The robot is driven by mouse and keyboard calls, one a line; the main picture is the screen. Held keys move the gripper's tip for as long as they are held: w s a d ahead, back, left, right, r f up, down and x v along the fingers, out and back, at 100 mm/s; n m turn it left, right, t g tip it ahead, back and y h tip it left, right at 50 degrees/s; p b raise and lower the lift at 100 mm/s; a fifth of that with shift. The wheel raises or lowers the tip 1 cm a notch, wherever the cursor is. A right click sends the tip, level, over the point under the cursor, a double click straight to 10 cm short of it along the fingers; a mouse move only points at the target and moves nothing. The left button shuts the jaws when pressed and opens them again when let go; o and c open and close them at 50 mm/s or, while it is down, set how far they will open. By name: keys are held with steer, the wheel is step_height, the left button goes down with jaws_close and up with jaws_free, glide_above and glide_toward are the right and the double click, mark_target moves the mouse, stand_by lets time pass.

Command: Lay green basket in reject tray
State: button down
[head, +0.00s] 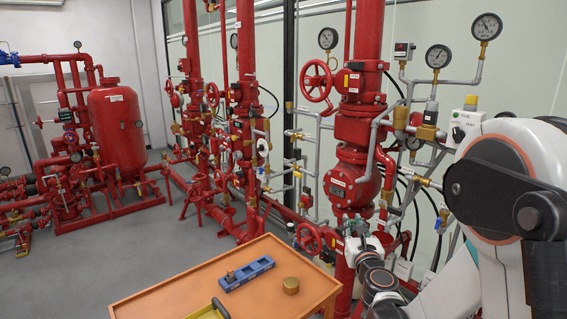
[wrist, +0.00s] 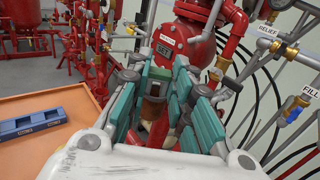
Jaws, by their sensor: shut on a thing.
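My gripper (head: 366,243) is at the right of the orange table, in front of the red valve pipework. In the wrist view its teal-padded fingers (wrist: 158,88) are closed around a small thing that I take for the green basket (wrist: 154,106). Only a brownish body and a darker greenish top show between the fingers; the rest is hidden. A yellow tray (head: 212,311) is cut off by the bottom edge of the head view. I cannot read a label on it, so I cannot tell for sure that it is the reject tray.
A blue holder (head: 252,272) with a small brownish piece at its left end lies on the orange table (head: 160,296); it also shows in the wrist view (wrist: 30,124). Red pipes and valves (head: 352,185) rise close behind my gripper.

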step_height(320, 180, up, 5)
steer(key=p, duration=0.3)
steer(key=shift+f, duration=0.1)
stand_by(0.5)
